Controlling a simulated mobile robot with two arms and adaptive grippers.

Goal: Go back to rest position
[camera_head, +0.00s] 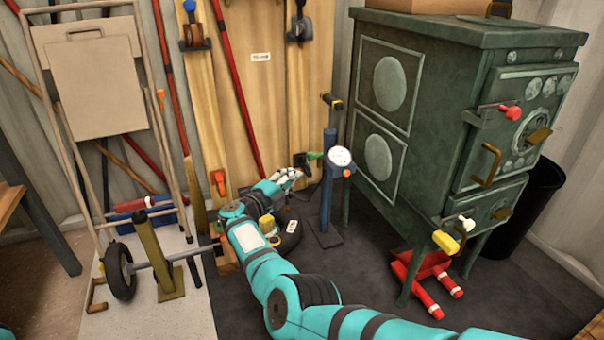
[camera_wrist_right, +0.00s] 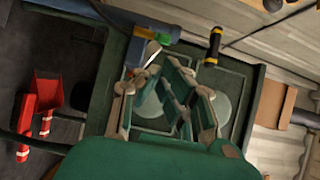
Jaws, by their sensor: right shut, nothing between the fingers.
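My right arm, teal with dark joint bands, reaches from the bottom right of the head view to the middle. Its right gripper (camera_head: 288,180) is shut and empty, just left of a blue post with a round white gauge (camera_head: 340,157). The gripper also shows in the wrist view (camera_wrist_right: 166,72), its fingers in front of the green cabinet and below the blue post (camera_wrist_right: 150,27). I cannot tell from these views whether the fingers touch the post. My left gripper is not in view.

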